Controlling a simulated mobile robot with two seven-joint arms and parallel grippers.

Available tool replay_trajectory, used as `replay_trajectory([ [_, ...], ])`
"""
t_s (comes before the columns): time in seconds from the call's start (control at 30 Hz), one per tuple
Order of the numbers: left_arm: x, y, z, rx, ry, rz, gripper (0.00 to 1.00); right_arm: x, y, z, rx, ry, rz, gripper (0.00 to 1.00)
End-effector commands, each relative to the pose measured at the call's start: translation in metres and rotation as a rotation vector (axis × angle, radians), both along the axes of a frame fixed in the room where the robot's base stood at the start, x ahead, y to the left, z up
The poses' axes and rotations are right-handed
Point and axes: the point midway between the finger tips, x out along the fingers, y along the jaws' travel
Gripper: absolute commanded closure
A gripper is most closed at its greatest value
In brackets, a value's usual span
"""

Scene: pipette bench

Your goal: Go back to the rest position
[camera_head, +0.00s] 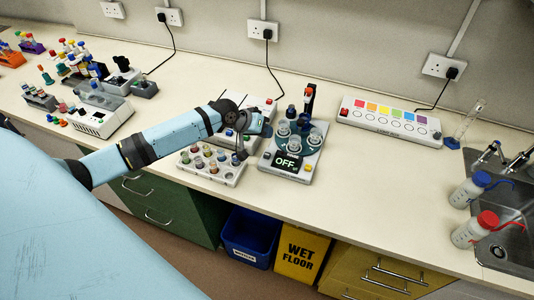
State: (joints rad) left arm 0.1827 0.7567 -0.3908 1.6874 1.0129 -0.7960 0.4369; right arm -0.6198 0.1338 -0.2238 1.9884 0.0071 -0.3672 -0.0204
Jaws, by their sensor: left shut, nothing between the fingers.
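My left arm reaches in from the left over the bench (357,170). My left gripper (239,155) is at its end, pointing down, shut and empty. It is above the back right part of a pale rack (228,180) of several coloured vials, just left of a grey device (305,168) whose display reads OFF. The arm and wrist hide part of the equipment behind them. My right gripper is not in view.
A strip with coloured squares (389,122) stands at the back right. Wash bottles (468,192) are beside the sink (509,228). Racks and a white device (101,119) are at the left. A blue bin (250,236) and a yellow wet-floor sign (301,253) are below.

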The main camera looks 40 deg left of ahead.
Motion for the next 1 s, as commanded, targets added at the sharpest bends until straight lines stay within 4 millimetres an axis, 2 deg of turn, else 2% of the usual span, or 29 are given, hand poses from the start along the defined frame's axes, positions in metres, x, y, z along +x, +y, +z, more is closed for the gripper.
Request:
replay_trajectory([
  [0.37,-0.001,-0.001,-0.001,0.0,0.001,-0.002,1.0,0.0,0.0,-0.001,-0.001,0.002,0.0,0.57],
  [0.47,-0.012,-0.014,-0.007,0.011,0.009,-0.029,1.0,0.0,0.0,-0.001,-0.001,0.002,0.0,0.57],
  [0.57,-0.043,-0.047,-0.021,0.054,0.024,-0.102,1.0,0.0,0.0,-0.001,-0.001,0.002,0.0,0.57],
  [0.67,-0.096,-0.092,-0.033,0.131,0.04,-0.204,1.0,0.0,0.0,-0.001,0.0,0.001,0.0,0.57],
  [0.7,-0.12,-0.107,-0.035,0.17,0.044,-0.24,1.0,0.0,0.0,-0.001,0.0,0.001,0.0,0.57],
  [0.73,-0.138,-0.117,-0.035,0.201,0.05,-0.262,1.0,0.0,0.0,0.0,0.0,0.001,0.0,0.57],
  [0.8,-0.173,-0.13,-0.031,0.266,0.062,-0.295,1.0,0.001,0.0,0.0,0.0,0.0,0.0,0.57],
  [0.9,-0.211,-0.136,-0.023,0.346,0.083,-0.31,1.0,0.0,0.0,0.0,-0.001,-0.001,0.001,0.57],
  [1.0,-0.239,-0.136,-0.014,0.405,0.11,-0.308,1.0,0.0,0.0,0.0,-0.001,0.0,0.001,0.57],
])
